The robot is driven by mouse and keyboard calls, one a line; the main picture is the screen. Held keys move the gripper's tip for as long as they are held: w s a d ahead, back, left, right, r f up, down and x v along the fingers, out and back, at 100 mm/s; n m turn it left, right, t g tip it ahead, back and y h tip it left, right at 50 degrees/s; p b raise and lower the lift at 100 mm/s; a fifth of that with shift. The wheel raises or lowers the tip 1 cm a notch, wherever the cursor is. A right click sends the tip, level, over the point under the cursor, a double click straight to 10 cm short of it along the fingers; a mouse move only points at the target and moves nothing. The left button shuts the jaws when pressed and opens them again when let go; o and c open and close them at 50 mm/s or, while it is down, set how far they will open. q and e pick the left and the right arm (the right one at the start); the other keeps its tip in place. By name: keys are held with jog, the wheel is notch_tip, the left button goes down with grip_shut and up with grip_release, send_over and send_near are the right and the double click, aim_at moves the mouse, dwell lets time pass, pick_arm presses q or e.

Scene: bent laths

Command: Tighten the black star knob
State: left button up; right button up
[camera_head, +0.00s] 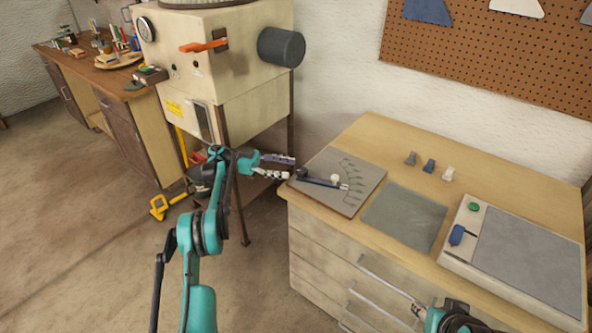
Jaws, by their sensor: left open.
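A small black knob (302,172) sits at the left end of a dark bar (321,182) on a grey board (352,168) with a fan of marks; its star shape is too small to make out. The board lies at the left end of the wooden bench top. My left gripper (291,168) is open and empty, with its fingertips just left of the knob at the board's left edge. I cannot tell whether they touch it. My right gripper (417,309) is at the bottom by the drawer fronts, partly cut off; its jaw state is unclear.
A white knob (334,177) stands by the bar. A grey-green mat (405,215), several small clips (429,166) and a panel with a blue handle (456,235) are on the bench (390,135). A cream machine (225,75) stands close behind my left arm.

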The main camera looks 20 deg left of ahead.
pick_arm(q)
jog(key=shift+a, duration=0.65)
